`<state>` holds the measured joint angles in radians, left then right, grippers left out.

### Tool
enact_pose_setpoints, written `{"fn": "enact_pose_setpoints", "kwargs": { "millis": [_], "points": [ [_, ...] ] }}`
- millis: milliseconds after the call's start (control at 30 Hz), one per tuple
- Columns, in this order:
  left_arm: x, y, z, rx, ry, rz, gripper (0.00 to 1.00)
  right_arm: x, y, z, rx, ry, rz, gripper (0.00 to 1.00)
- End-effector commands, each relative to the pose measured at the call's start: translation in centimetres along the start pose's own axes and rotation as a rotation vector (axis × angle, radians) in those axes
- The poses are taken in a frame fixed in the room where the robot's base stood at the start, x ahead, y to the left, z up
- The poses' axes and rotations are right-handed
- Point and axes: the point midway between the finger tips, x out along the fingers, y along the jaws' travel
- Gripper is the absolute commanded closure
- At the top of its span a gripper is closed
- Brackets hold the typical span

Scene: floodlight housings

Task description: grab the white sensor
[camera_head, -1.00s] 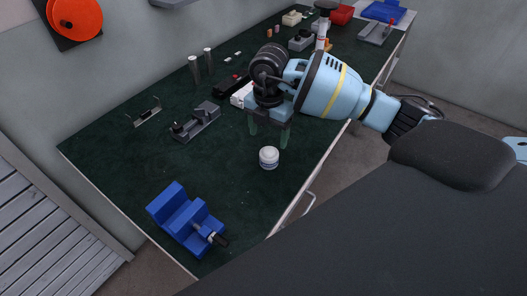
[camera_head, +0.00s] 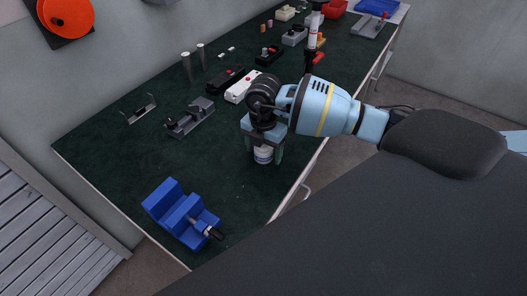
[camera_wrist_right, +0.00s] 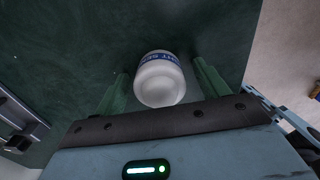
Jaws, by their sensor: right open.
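The white sensor (camera_head: 263,155) is a small white cylinder with a blue lettered band, upright on the dark green bench top. In the head view its upper part is partly hidden by my right gripper (camera_head: 264,152), which points down over it. In the right wrist view the sensor (camera_wrist_right: 160,79) sits between the two green fingers of the right gripper (camera_wrist_right: 158,88). A gap shows on each side of the sensor, so the fingers are open around it and not closed on it. My left gripper is not in view.
A blue vise (camera_head: 182,215) stands at the near end of the bench (camera_head: 110,165). A grey fixture (camera_head: 190,118) and a white box with a red button (camera_head: 243,87) lie farther back. Bare bench top lies between the vise and the sensor.

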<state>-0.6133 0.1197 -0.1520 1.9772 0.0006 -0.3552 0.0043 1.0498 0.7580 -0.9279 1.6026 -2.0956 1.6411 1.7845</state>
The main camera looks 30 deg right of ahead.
Motion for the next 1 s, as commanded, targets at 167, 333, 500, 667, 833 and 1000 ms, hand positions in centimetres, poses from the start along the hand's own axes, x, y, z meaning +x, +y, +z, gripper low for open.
{"fn": "enact_pose_setpoints", "kwargs": {
  "millis": [167,333,500,667,833,1000],
  "points": [
    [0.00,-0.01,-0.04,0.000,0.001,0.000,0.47,-0.04,0.04,0.00,0.000,0.000,0.001,0.27],
    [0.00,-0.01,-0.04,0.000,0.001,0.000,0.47,-0.06,0.04,-0.01,0.000,0.000,0.002,0.48],
    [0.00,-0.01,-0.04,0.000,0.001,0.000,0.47,-0.08,0.05,0.00,0.000,0.000,0.002,0.70],
    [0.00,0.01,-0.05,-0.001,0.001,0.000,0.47,-0.15,0.09,0.01,0.000,0.000,0.003,0.86],
    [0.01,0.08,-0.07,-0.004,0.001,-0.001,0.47,-0.18,0.09,0.01,0.000,0.000,0.004,0.86],
    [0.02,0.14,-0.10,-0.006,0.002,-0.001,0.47,-0.72,0.12,0.02,0.000,0.000,0.005,0.86]
  ]
}}
